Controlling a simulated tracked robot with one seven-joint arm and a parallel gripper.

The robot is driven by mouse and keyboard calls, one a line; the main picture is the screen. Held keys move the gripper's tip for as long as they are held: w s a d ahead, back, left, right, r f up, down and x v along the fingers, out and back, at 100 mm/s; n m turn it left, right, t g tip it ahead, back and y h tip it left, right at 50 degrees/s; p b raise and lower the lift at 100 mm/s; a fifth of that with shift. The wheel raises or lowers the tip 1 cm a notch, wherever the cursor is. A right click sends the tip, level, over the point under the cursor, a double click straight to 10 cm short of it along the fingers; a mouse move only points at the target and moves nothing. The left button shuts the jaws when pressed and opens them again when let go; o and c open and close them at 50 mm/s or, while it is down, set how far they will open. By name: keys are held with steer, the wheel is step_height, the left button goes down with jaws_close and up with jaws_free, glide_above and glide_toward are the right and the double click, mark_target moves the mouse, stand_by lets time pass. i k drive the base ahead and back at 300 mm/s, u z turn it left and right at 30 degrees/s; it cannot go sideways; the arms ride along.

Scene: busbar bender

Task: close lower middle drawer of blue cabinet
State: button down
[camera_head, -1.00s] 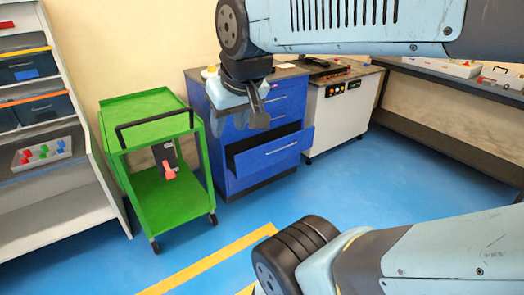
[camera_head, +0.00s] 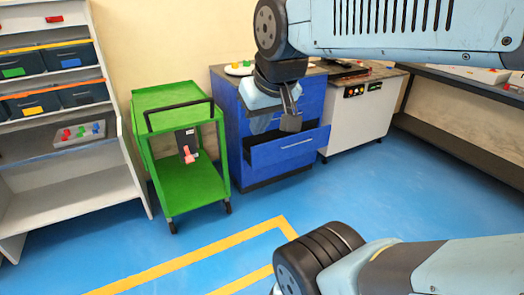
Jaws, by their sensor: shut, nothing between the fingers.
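The blue cabinet (camera_head: 243,169) stands against the back wall, just right of the green cart. Its lower middle drawer (camera_head: 290,148) is pulled out toward me, with a silver handle on its front and a dark gap above it. The drawers above look shut, though my arm partly hides them. My gripper (camera_head: 291,122) points down in front of the cabinet, just above the open drawer in the picture. Its fingers are shut and hold nothing. I cannot tell whether it touches the drawer.
The green cart (camera_head: 188,190) stands left of the cabinet with a dark object and a red part on it. A white cabinet (camera_head: 355,120) stands to the right. A grey shelf (camera_head: 70,200) with bins is at far left. The blue floor in front is clear.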

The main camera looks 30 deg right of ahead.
mark_target(271, 152)
steer(key=z, duration=0.4)
steer(key=i, duration=1.1)
steer(key=z, duration=0.7)
steer(key=k, duration=0.85)
steer(key=z, duration=0.2)
steer(key=i, duration=0.9)
steer(key=u, duration=0.1)
